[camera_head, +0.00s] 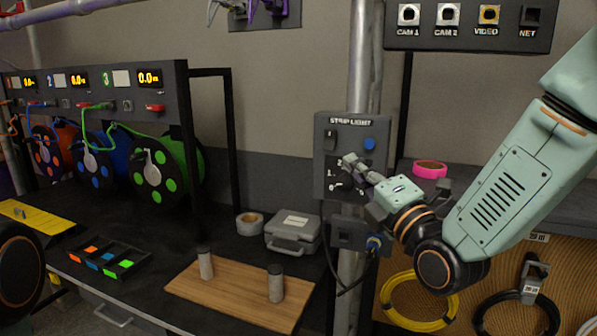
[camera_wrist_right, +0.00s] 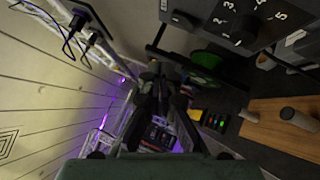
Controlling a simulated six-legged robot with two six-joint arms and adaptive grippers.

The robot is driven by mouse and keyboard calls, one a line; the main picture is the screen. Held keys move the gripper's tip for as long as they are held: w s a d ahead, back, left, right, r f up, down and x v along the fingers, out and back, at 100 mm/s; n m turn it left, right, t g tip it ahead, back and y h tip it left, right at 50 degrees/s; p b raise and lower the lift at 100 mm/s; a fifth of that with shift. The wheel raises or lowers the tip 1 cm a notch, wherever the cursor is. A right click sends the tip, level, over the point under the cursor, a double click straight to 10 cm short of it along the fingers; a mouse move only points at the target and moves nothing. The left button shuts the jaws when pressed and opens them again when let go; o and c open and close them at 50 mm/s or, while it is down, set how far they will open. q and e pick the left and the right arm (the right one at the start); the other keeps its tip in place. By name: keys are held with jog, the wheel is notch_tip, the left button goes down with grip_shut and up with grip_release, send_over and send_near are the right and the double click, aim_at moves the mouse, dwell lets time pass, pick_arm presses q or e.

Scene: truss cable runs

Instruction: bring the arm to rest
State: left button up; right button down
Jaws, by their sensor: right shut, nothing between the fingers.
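My right arm comes in from the right in the head view, and its gripper (camera_head: 352,163) is shut and empty. It shows in front of the grey STRIP LIGHT box (camera_head: 326,122) on the pole and hides part of its numbered dial. In the wrist view the closed fingers (camera_wrist_right: 158,72) point away from the camera, left of the box (camera_wrist_right: 205,22). The dial knob (camera_wrist_right: 240,32) shows there, apart from the fingers. My left gripper is not in view.
A metal pole (camera_head: 364,60) stands behind the gripper. A socket panel (camera_head: 470,38) hangs above. A wooden board (camera_head: 235,296) with two grey cylinders, a grey case (camera_head: 293,236) and a sorting tray (camera_head: 106,262) occupy the bench. Cable reels (camera_head: 165,165) stand left.

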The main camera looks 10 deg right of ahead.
jog(key=s+f+m+g+h+b, duration=0.1)
jog(key=s+f+m+g, duration=0.3)
jog(key=f+m, duration=0.5)
jog(key=s+f+m+g+h+b, duration=0.1)
jog(key=s+f+m+g+h, duration=0.3)
jog(key=f, duration=0.9)
jog(key=s+f+m+g+y+b, duration=0.1)
jog(key=s+f+m+g+b, duration=0.15)
jog(key=f+m, duration=0.7)
jog(key=s+d+f+m+g+h+b, duration=0.1)
jog(key=s+f+g+b, duration=0.4)
jog(key=s+f, duration=2)
jog(key=s+m+g, duration=0.1)
jog(key=s+g, duration=0.2)
jog(key=g, duration=0.2)
jog(key=shift+s+f, duration=0.35)
jog(key=shift+w, duration=0.1)
